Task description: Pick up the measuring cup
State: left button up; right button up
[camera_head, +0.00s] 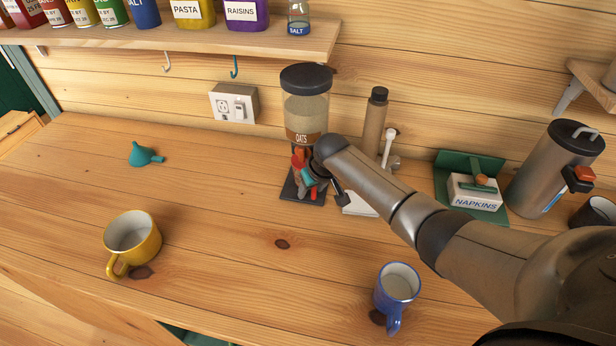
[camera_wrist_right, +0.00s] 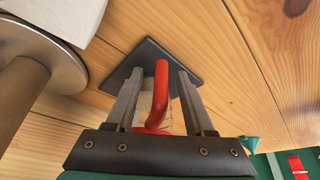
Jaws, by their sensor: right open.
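My right gripper (camera_wrist_right: 158,88) is open in the right wrist view, its two grey fingers on either side of a red curved handle-like piece (camera_wrist_right: 161,80). A pale body shows behind the red piece, mostly hidden; I take this to be the measuring cup, but cannot tell for sure. It is over the dark square base (camera_wrist_right: 186,61). In the head view my right arm reaches the foot of the oats dispenser (camera_head: 305,110), where red parts (camera_head: 298,158) show beside the gripper. Contact with the fingers cannot be seen. My left gripper is not in view.
A yellow mug (camera_head: 133,240) stands at left and a blue mug (camera_head: 398,283) in front. A teal funnel (camera_head: 144,155) lies at back left. A brown cylinder (camera_head: 374,122), napkin holder (camera_head: 475,190) and steel dispenser (camera_head: 553,170) stand along the back. The middle of the table is clear.

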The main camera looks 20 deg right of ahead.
grip_shut()
dwell(0.4)
dwell(1.0)
